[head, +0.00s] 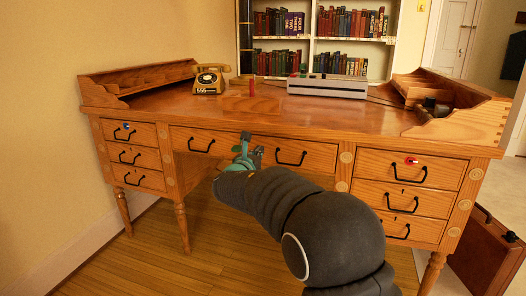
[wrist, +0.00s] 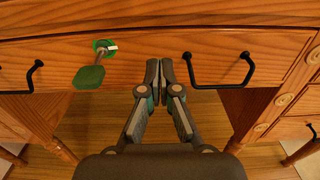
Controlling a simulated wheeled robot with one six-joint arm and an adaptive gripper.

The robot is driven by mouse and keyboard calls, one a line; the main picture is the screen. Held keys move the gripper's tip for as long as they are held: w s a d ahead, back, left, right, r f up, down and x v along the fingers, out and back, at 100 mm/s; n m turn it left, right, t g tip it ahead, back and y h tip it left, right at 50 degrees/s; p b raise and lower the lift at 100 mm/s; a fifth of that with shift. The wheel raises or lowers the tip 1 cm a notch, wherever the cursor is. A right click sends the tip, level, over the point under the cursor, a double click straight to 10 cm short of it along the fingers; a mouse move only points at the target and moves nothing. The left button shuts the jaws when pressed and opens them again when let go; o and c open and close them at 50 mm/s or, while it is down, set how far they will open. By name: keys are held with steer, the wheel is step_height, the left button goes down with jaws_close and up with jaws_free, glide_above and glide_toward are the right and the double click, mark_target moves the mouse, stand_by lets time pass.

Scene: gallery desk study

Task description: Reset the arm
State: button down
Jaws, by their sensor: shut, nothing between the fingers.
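My gripper (head: 246,142) is in front of the desk's middle drawers in the head view, with my dark arm reaching up to it from the lower right. In the wrist view my gripper (wrist: 166,66) has its two fingers together with nothing between them. The fingertips point at the wooden drawer front (wrist: 215,45), between two black handles. The gap between fingertips and wood is hard to judge.
A key in a green-ringed lock (wrist: 101,44) with a green tag (wrist: 89,77) sits left of the fingers. A black handle (wrist: 220,84) is close on the right. The desktop holds a telephone (head: 210,80), a wooden block (head: 250,104) and a grey device (head: 328,87). A brown case (head: 487,255) stands right.

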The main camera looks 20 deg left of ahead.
steer(key=s, duration=0.7)
steer(key=shift+s, duration=0.2)
steer(key=s+d+f+m+g+h, duration=0.35)
steer(key=d+f+m, duration=0.25)
steer(key=f+m, duration=0.3)
steer(key=s+d+f+m+g+p, duration=0.1)
steer(key=s+d+f+m+g, duration=0.15)
steer(key=s+d+m, duration=0.35)
steer(key=s+d+f+m+g, duration=0.1)
steer(key=s+d+m+g, duration=0.25)
steer(key=d, duration=0.55)
steer(key=s+d+r+m+g+y+p, duration=0.1)
steer(key=s+d+r+m+p, duration=0.1)
steer(key=s+d+r+m, duration=0.3)
steer(key=s+d+r+m+g+y+p, duration=0.2)
steer(key=s+d+r+m, duration=0.3)
steer(key=s+d+m, duration=0.7)
steer(key=s+d+p, duration=0.1)
steer(key=s+d, duration=0.3)
steer(key=s, duration=0.2)
steer(key=shift+s+d+r, duration=0.2)
steer(key=shift+d+r, duration=0.1)
